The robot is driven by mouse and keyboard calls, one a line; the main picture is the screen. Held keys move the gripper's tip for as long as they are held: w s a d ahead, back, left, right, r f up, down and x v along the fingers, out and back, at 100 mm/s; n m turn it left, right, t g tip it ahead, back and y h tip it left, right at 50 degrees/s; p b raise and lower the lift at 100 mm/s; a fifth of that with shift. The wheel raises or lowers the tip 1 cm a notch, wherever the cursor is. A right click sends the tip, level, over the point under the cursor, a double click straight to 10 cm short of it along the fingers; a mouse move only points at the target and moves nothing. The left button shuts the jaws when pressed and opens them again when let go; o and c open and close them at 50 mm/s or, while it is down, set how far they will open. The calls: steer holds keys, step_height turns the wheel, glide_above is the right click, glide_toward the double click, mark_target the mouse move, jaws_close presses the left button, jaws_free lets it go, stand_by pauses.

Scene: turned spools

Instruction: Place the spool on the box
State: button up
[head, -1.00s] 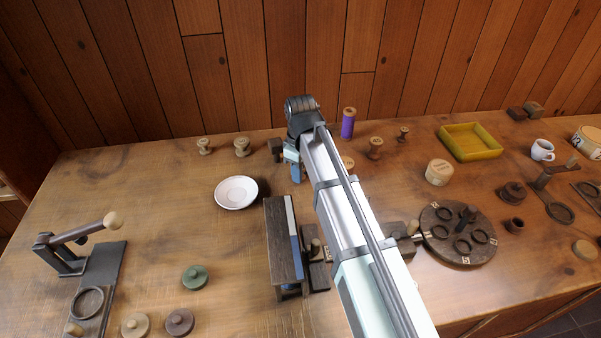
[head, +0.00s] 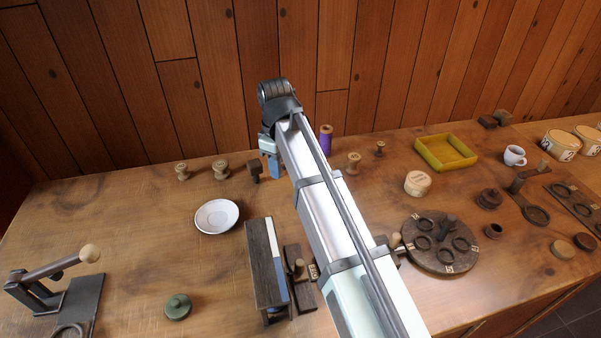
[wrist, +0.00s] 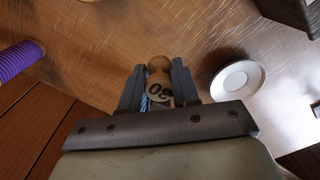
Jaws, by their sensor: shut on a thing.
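My gripper (wrist: 160,72) is shut on a pale turned wooden spool (wrist: 158,66). The spool sits between the two fingers, with a round knobbed end and a pale face marked with dark digits. In the head view my gripper (head: 270,163) is above the back of the table, left of the purple spool, and the held spool is hidden there. Which thing is the box is not certain. A round cream box with a marked lid (head: 417,183) stands right of my arm, and a yellow open tray-like box (head: 446,153) is further back right.
A purple spool (head: 326,140) and several wooden spools, such as this one (head: 221,169), stand along the back. A white plate (head: 217,216), a dark wooden stand (head: 264,275) and a round dark rack (head: 440,243) occupy the table. The wooden wall rises behind.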

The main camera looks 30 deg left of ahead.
steer(key=shift+r, duration=0.35)
steer(key=w+d+r+m, duration=0.1)
steer(key=w+d+m, duration=0.2)
steer(key=w+d, duration=1.1)
step_height(320, 180, up, 4)
steer(key=f+m, duration=0.1)
steer(key=m, duration=0.2)
glide_above(420, 178)
steer(key=shift+s+f+n, duration=0.1)
steer(key=shift+f+n, duration=1.1)
steer(key=shift+f, duration=1.1)
steer(key=shift+s+f+n, duration=0.1)
steer(key=shift+f+n, duration=1.1)
steer(key=shift+f, duration=1.1)
steer(key=shift+f, duration=0.1)
steer(key=o, duration=1)
steer(key=shift+w, duration=0.1)
